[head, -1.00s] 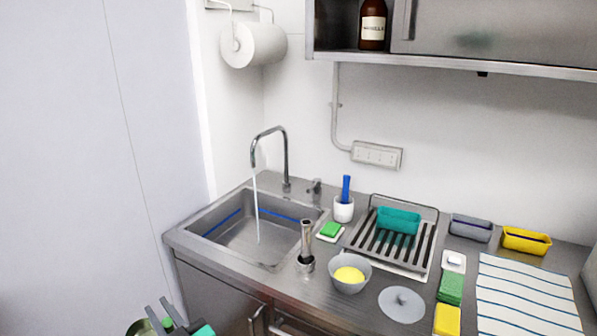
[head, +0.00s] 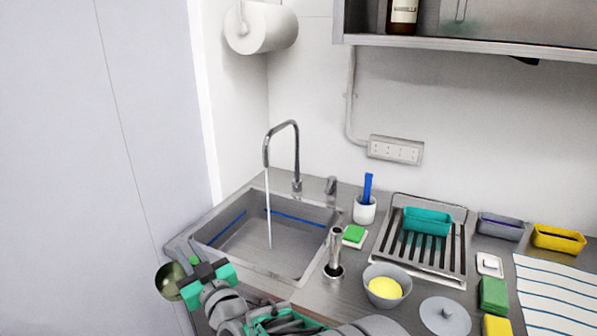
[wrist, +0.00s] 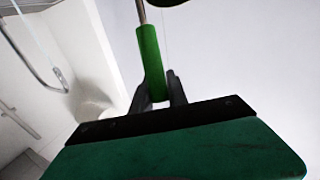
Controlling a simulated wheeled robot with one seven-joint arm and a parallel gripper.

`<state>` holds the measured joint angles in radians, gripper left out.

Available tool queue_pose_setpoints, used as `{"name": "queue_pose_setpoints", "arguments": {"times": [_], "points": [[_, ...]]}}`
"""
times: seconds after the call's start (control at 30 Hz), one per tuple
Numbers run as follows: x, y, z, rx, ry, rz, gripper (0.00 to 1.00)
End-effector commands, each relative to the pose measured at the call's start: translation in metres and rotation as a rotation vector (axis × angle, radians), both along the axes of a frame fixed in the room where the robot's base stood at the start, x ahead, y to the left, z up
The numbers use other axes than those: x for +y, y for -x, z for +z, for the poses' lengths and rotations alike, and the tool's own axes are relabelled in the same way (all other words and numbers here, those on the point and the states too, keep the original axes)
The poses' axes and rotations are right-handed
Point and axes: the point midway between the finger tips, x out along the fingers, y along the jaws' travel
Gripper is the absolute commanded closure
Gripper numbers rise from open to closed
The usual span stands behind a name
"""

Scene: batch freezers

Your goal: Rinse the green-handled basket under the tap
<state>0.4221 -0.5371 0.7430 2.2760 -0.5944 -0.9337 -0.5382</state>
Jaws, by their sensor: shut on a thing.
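My gripper (wrist: 160,100) is shut on the green handle (wrist: 150,62) of the basket, seen close up in the wrist view. In the head view, the basket (head: 170,282) is a round, olive-coloured bowl shape at the lower left, left of my gripper (head: 196,268). It is held outside the sink's left front corner, apart from the water. The tap (head: 296,150) arches over the sink (head: 235,247), and a thin stream of water (head: 268,205) runs down into the basin. Most of the basket is outside the wrist view.
Right of the sink stand a upright metal tool (head: 335,248), a green sponge (head: 354,233), a white cup with a blue-handled brush (head: 365,208) and a grey bowl (head: 386,300). A drying rack (head: 450,262) holds a teal tray (head: 427,222). The basin is clear inside.

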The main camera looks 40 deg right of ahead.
Motion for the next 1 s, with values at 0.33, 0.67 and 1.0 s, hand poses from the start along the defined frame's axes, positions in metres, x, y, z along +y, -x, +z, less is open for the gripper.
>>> {"name": "queue_pose_setpoints", "arguments": {"times": [0.33,0.67,1.0], "points": [[-0.216,-0.026,0.061,-0.006,-0.002,-0.166,1.0],[-0.335,0.02,0.103,-0.007,-0.008,-0.262,1.0],[-0.352,0.003,0.104,-0.006,-0.012,-0.263,1.0]]}}
